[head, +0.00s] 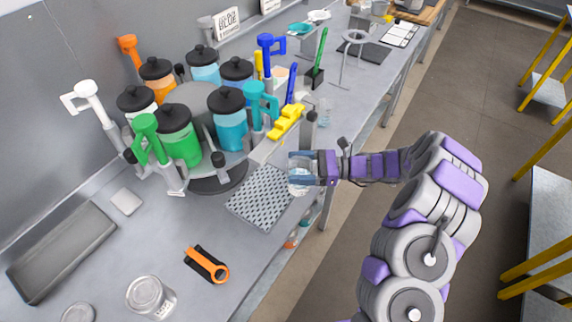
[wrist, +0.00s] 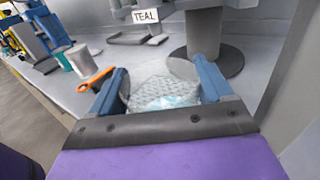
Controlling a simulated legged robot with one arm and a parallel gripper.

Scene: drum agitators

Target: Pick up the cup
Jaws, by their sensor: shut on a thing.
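A clear cup (head: 299,189) shows at the front edge of the bench, just right of the grey perforated mat (head: 262,198). My gripper (head: 300,168) reaches in from the right and is shut on the cup, its blue fingers hiding the cup's upper part. In the wrist view, the pale, see-through cup (wrist: 167,102) lies between the two fingers of my gripper (wrist: 160,78), low in the picture. Its lower part is hidden by the gripper body. I cannot tell whether the cup touches the bench or mat.
A carousel of lidded coloured jars (head: 180,137) with coloured handles stands left of my gripper. A yellow handled part (head: 287,121) is close behind it.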

